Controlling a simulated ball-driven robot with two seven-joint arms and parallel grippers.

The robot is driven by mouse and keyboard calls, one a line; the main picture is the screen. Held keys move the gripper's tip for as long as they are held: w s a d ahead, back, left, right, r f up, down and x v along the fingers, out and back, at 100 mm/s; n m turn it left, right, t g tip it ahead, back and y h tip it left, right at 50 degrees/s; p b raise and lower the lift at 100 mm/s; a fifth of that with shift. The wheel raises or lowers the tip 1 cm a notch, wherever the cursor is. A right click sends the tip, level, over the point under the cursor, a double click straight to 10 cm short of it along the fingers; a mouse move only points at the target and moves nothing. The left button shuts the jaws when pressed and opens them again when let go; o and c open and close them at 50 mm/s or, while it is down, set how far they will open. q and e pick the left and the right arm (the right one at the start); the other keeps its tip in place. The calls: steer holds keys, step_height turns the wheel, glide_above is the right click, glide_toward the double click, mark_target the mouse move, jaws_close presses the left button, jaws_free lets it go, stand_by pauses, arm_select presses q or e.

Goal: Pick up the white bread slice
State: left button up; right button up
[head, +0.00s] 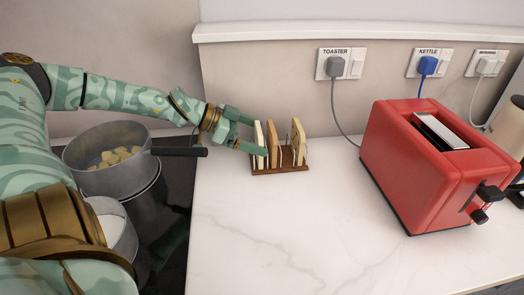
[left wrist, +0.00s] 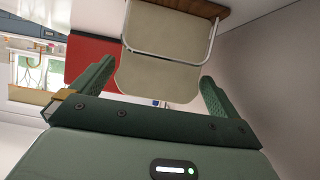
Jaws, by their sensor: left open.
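The white bread slice (head: 258,139) stands upright at the left end of a small wooden rack (head: 280,169) on the counter. My left gripper (head: 257,135) is at the rack's left side, with its green fingers on either side of this slice. In the left wrist view a pale slice (left wrist: 157,82) shows between the two open fingers (left wrist: 157,70), with a gap on both sides. A wire loop of the rack crosses the slice there. I cannot tell whether a finger touches it. My right gripper is not in view.
Browner slices (head: 272,143) and (head: 298,140) stand in the same rack, to the right. A red toaster (head: 425,165) is further right. A pot of potatoes (head: 108,165) on the dark hob is at left, its handle near my arm. The front counter is clear.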

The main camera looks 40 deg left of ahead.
arm_select(q)
steer(key=shift+r, duration=0.2)
steer(key=c, duration=0.7)
steer(key=shift+r, duration=0.1)
